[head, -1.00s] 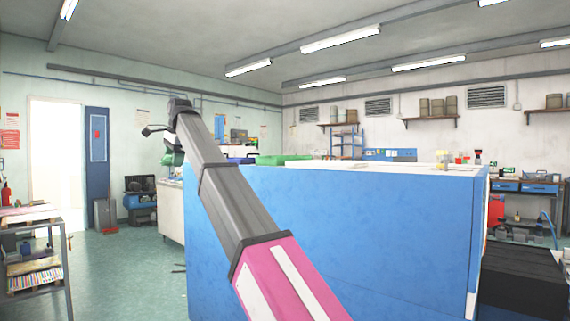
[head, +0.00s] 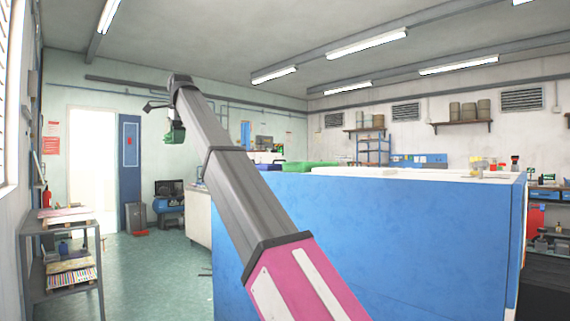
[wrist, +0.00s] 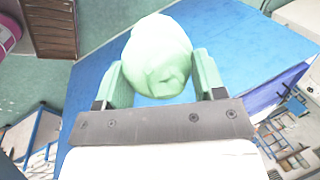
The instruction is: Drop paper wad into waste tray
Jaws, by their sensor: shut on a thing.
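A pale green crumpled paper wad (wrist: 160,56) is held between the two green fingers of my gripper (wrist: 163,84) in the wrist view. The fingers press on its left and right sides. In the head view my gripper (head: 175,134) hangs at the far end of my raised arm, left of the blue counter; the wad cannot be made out there. I cannot identify the waste tray in either view.
A large blue-sided counter (head: 370,240) fills the centre and right, with a green object (head: 308,166) and small items on top. A grey shelf cart (head: 62,245) stands at the left. Green floor (head: 150,275) is open between them, towards a bright doorway (head: 92,160).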

